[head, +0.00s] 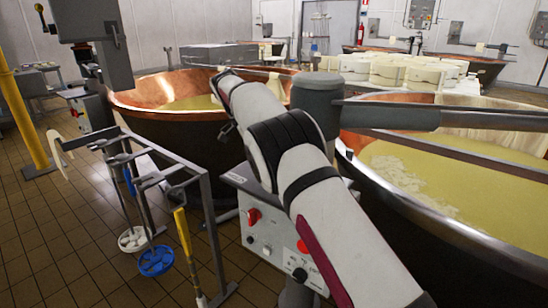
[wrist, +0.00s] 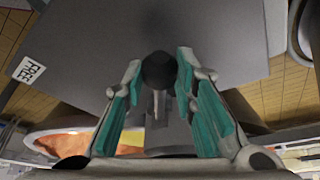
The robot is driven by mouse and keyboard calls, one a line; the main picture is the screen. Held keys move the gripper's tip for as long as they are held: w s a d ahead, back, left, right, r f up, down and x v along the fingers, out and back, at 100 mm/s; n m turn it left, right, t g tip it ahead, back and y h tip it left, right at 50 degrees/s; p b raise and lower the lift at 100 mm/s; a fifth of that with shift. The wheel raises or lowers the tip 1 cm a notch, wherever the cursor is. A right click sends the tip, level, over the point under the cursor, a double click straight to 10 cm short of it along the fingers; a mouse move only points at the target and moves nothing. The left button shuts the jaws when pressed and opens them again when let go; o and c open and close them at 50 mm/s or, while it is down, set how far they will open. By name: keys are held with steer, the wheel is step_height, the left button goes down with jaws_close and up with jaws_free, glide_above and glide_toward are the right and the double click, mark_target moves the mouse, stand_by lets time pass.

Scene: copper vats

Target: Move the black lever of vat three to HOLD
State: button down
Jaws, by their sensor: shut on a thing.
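In the wrist view, a black ball knob (wrist: 158,70) sits on a short grey metal stem, between the tips of my gripper (wrist: 158,76). The teal-padded fingers are shut on this black lever, one on each side. A grey plate fills the view behind it. A small white label (wrist: 30,70) at the left seems to read FREE. The lever's exact setting cannot be told. In the head view my arm crosses the middle, and my gripper and the lever are hidden.
Copper vats with yellow liquid stand at the left (head: 150,118) and right (head: 425,225). A control box (head: 262,238) with a red knob is between them, beside my arm. A tool rack (head: 205,205) with hanging tools stands left.

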steer(key=shift+w+a, duration=0.1)
stand_by(0.4)
steer(key=c, duration=1.3)
jaws_free()
